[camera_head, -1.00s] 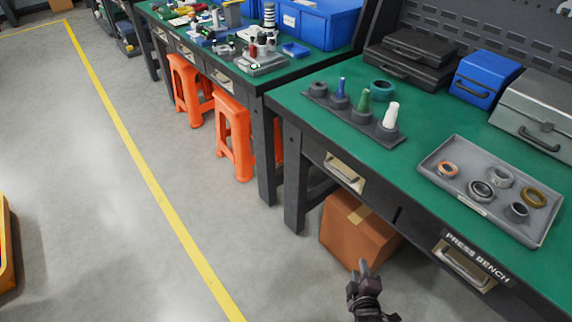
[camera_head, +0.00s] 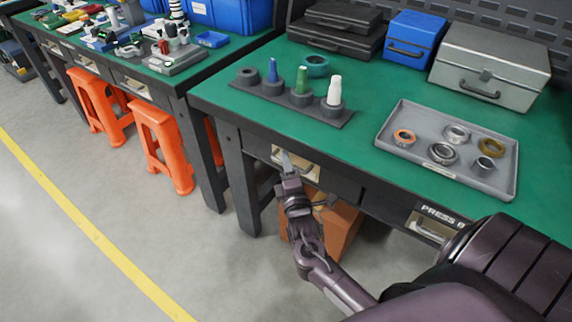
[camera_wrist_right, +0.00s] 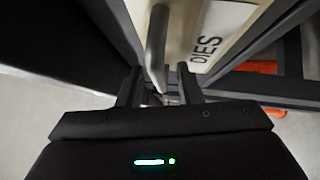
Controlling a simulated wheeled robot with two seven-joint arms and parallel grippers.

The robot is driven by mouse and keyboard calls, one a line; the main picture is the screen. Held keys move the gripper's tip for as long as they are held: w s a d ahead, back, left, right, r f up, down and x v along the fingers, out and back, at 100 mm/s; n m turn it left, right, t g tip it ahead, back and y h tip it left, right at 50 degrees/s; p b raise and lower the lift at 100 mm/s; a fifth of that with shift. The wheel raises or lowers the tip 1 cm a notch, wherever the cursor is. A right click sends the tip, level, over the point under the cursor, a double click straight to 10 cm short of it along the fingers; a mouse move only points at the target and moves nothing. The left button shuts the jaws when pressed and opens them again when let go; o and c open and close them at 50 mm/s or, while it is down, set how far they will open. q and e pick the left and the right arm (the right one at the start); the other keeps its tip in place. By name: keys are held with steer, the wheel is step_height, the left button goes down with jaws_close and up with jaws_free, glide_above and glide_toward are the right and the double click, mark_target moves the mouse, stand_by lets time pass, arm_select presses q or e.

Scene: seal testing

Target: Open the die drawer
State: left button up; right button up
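The die drawer (camera_head: 310,172) is the left drawer under the green bench top, with a pale front and a metal handle. It looks shut. In the right wrist view its front carries a DIES label (camera_wrist_right: 222,30), and the handle (camera_wrist_right: 157,45) runs down toward the space between my fingers. My right gripper (camera_head: 286,165) is at the drawer front, by the handle's left part. In the wrist view the right gripper (camera_wrist_right: 160,88) has its fingers apart, with the handle's near end between or just beyond them; contact cannot be told. My left gripper is not in view.
A second drawer (camera_head: 432,228) is at the right under the PRESS BENCH label. A cardboard box (camera_head: 340,230) stands beneath the bench. On top are a grey tray (camera_head: 385,160) of rings and a rack (camera_head: 255,90) of coloured cones. Orange stools (camera_head: 165,145) stand left.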

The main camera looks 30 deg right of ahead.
steer(key=shift+w+d, duration=0.1)
steer(key=shift+w, duration=0.05)
jaws_close()
stand_by(0.4)
